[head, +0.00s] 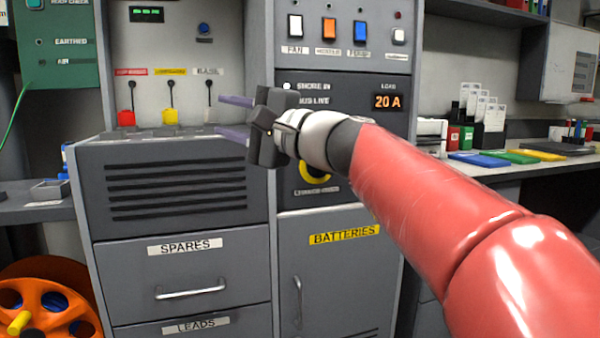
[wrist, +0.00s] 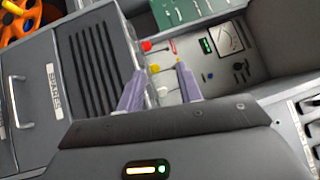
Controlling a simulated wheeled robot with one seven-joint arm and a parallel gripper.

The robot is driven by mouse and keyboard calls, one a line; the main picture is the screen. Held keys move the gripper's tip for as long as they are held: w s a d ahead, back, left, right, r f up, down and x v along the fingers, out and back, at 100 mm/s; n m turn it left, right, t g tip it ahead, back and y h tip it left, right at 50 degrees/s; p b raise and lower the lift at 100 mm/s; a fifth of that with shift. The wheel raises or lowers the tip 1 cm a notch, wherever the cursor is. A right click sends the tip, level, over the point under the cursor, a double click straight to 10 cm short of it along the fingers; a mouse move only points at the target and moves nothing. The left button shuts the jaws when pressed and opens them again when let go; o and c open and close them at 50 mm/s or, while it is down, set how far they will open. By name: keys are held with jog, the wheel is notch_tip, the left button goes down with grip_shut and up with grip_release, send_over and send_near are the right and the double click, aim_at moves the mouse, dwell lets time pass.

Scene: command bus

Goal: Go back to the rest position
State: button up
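My gripper (head: 228,118) is held up in front of the grey cabinet, at the end of my red arm. Its two purple-grey fingers point left and stand apart with nothing between them. In the wrist view the fingers (wrist: 158,88) are also spread, and a white tag or plug lies in the background between them. The gripper looks clear of the cabinet, though the exact gap cannot be told. My wrist hides part of the panel with the yellow ring (head: 314,174).
A switch panel (head: 342,60) with several rockers and a "20 A" display stands behind my wrist. Red, yellow and white plugs hang at the left recess (head: 150,60). Below are a SPARES drawer (head: 185,275) and a BATTERIES door (head: 340,270). A counter (head: 530,168) with coloured trays is right, an orange reel (head: 45,300) lower left.

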jog(key=s+d+f+n+g+h, duration=0.1)
jog(key=s+d+f+h, duration=0.25)
jog(key=f, duration=0.55)
jog(key=s+d+f+n+h, duration=0.2)
jog(key=s+f+h, duration=0.15)
jog(key=f, duration=0.55)
jog(key=s+d+f+n+g+h, duration=0.1)
jog(key=s+d+f+n+h, duration=0.1)
jog(key=s+d+f+h, duration=0.65)
jog(key=s+d+f+n+g+h, duration=0.15)
jog(key=s+d+f, duration=0.45)
jog(key=d+f, duration=0.6)
notch_tip(320, 180, up, 11)
jog(key=p, duration=1.2)
jog(key=shift+s+f, duration=0.15)
jog(key=shift+s, duration=0.25)
jog(key=shift+g, duration=0.25)
